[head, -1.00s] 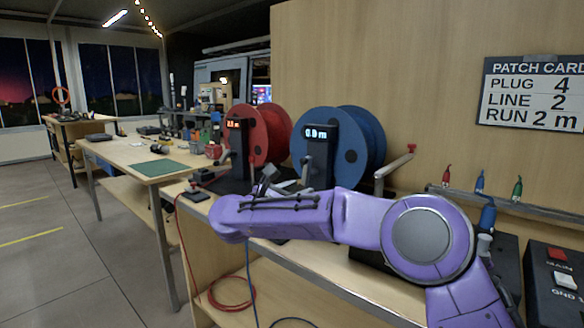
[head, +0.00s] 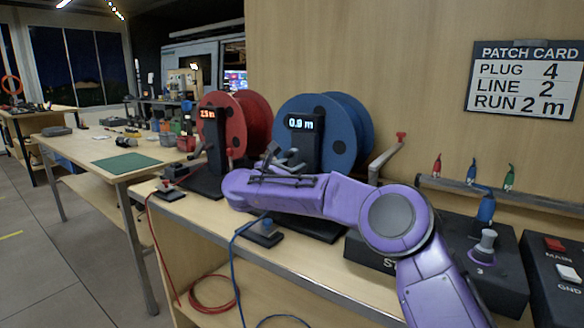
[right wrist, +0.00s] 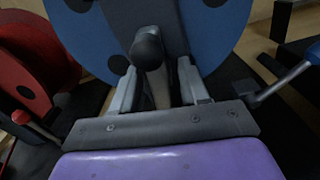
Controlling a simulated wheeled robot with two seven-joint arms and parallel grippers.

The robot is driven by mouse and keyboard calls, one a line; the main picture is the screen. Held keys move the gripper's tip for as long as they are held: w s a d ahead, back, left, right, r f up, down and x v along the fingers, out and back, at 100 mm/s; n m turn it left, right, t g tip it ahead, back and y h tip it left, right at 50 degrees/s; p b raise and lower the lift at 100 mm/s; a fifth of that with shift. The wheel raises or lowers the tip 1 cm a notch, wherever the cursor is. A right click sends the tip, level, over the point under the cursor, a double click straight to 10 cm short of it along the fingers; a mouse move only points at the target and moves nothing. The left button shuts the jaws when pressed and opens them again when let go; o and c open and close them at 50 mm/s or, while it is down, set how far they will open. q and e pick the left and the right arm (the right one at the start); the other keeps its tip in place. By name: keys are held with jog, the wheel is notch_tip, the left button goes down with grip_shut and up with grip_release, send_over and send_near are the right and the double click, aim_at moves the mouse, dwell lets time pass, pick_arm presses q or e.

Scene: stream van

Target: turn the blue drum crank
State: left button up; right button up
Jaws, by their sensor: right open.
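The blue drum (head: 349,132) stands on the bench behind a dark post with a lit display (head: 305,124) that seems to read 0.9 m. My right gripper (head: 270,155) is in front of the drum and post, at the end of my purple arm. In the right wrist view its two fingers (right wrist: 160,92) are apart, on either side of a grey shaft with a dark round knob (right wrist: 147,48), which looks like the crank. I cannot tell whether either finger touches it. The blue drum (right wrist: 215,35) fills the background there. My left gripper is not in view.
The red drum (head: 255,122) stands close on the left. A grey lever with a red end (head: 401,137) rises right of the blue drum. Coloured plugs line a rail (head: 540,198) on the right.

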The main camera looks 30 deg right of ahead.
grip_shut()
jog(key=shift+n+p, duration=0.3)
jog(key=shift+n, duration=0.2)
